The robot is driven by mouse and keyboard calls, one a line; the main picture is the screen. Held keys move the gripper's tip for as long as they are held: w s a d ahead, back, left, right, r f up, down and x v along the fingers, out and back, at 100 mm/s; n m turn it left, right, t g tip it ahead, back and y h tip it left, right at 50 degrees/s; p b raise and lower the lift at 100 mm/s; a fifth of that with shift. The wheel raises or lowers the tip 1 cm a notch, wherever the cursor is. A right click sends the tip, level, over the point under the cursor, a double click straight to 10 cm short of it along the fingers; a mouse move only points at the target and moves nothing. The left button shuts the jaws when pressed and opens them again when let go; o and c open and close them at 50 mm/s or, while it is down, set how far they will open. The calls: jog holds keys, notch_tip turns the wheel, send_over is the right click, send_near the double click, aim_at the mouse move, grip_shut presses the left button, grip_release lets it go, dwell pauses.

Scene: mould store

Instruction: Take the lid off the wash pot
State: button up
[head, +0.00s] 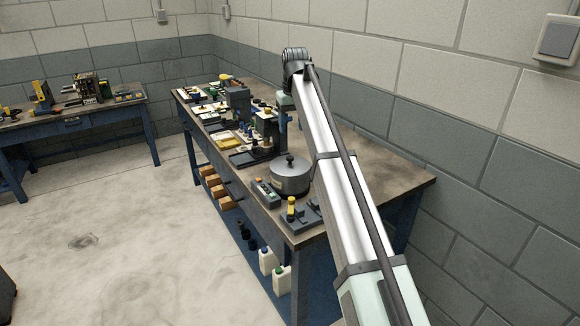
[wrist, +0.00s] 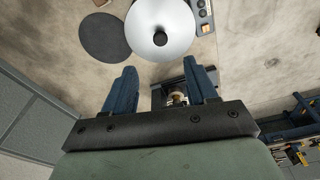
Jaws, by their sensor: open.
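The wash pot (head: 289,182) is a grey metal pot standing on the near part of the long workbench. Its silver lid (head: 281,163) sits on top, with a black knob (head: 290,159) at the middle. In the wrist view the round lid (wrist: 146,19) and its knob (wrist: 160,38) show from above, just beyond the fingertips. My gripper (wrist: 161,70) is open, with its two blue fingers apart and nothing between them. It does not touch the lid. In the head view my arm hides part of the bench beside the pot.
A dark round mat (wrist: 104,37) lies on the bench beside the pot. A small control box (head: 265,192) and a yellow-topped device (head: 291,208) stand at the near side. A dark press-like machine (head: 267,128) and several tools stand farther along. Bare bench (head: 395,184) shows to the right.

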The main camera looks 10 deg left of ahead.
aim_at(290, 157)
jog(key=f, duration=0.4)
jog(key=w+f, duration=0.1)
jog(key=f, duration=0.3)
jog(key=a+f, duration=0.1)
jog(key=f, duration=0.3)
jog(key=shift+w, duration=0.25)
grip_shut()
